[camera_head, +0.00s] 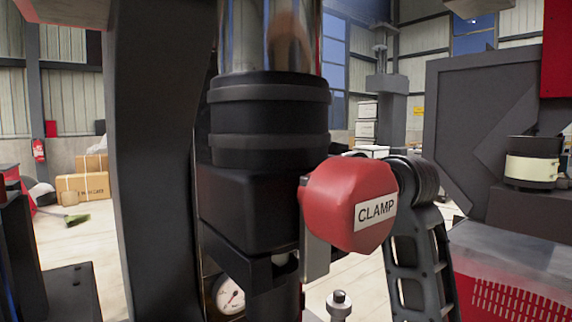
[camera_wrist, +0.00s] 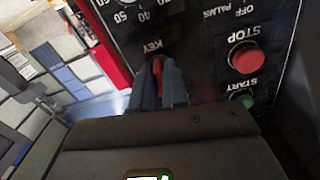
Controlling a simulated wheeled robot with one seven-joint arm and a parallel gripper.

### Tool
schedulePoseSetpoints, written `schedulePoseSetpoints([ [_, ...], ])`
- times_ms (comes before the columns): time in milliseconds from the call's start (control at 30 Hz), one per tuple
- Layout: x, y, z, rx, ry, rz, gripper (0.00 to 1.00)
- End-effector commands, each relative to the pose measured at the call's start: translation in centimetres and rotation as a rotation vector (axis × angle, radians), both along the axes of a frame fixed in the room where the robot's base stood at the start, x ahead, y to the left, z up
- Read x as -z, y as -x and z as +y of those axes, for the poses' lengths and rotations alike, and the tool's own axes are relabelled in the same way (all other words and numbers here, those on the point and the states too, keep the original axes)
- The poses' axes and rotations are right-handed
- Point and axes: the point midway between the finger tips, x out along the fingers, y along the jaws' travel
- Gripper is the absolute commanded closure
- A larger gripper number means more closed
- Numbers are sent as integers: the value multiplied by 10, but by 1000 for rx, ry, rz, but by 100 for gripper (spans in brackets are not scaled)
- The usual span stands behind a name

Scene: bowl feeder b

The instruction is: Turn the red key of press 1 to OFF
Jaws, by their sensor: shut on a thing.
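In the wrist view, my gripper (camera_wrist: 160,80) is shut on the red key (camera_wrist: 157,65), with its two blue-grey fingers on either side of it. Only a small part of the red key shows between the fingertips. The key sits on a dark control panel (camera_wrist: 200,45), just below the KEY label in the picture. The panel's lettering appears upside down in this view. The fingers hide the key's position marks, so I cannot tell which setting it points to. The head view does not clearly show the key or my gripper.
A red STOP button (camera_wrist: 247,58) and a green START button (camera_wrist: 247,101) are on the panel, right of my fingers. In the head view, a dark press cylinder (camera_head: 268,120) and a red part labelled CLAMP (camera_head: 345,200) fill the middle. A gauge (camera_head: 229,294) sits below.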

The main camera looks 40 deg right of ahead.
Motion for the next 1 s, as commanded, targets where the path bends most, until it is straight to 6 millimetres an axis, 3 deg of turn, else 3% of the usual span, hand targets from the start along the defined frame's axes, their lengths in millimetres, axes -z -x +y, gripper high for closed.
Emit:
schedulePoseSetpoints([
  [200, 1, 0, -1, 1, 196, 0, 100],
  [500, 0, 0, 0, 1, 231, 1, 100],
  [533, 0, 0, 0, 1, 231, 1, 86],
  [833, 0, 0, 0, 0, 230, 0, 57],
  [1000, 0, 0, 0, 0, 229, 0, 57],
])
